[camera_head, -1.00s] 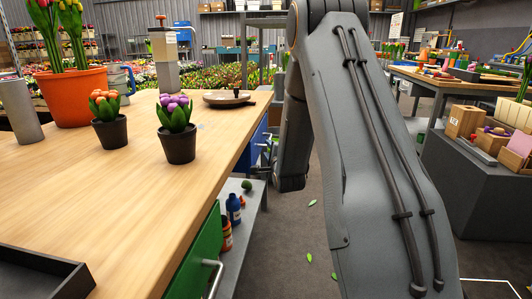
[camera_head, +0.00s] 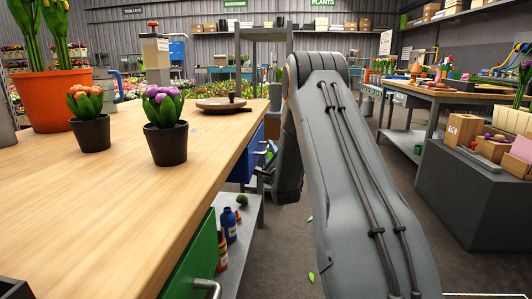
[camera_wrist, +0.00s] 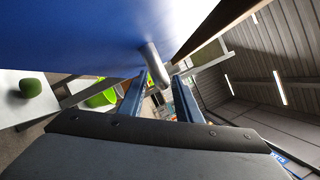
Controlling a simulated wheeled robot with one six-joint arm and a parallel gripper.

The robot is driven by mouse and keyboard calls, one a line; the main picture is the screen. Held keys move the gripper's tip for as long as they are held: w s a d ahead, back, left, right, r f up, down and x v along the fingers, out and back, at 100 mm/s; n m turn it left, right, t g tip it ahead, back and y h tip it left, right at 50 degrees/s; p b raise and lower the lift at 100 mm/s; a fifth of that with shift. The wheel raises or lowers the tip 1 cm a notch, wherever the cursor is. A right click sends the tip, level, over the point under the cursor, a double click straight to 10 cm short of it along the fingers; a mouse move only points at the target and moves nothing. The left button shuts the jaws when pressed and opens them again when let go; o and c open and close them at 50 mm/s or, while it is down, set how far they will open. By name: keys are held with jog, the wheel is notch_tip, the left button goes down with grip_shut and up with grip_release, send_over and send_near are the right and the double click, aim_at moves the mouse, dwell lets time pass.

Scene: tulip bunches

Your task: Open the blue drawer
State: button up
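The blue drawer (camera_head: 246,158) is in the bench's right side, under the wooden top, and looks closed. Its blue front fills the upper left of the wrist view (camera_wrist: 75,35). Its grey bar handle (camera_wrist: 154,66) stands out from that front. My gripper (camera_wrist: 160,92) is open, with its two blue fingers apart and the handle between or just beyond their tips. I cannot tell whether they touch it. In the head view my gripper (camera_head: 264,172) is small and partly hidden, close beside the drawer front.
The wooden bench top (camera_head: 100,190) holds potted tulips (camera_head: 165,125) and a round dish (camera_head: 221,104). A green drawer (camera_head: 196,262) with a handle is nearer me. A lower shelf (camera_head: 245,235) carries bottles. Floor to the right is open up to a grey box stand (camera_head: 470,195).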

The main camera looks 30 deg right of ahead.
jog(key=shift+w+r, duration=0.15)
jog(key=shift+w, duration=0.45)
grip_shut()
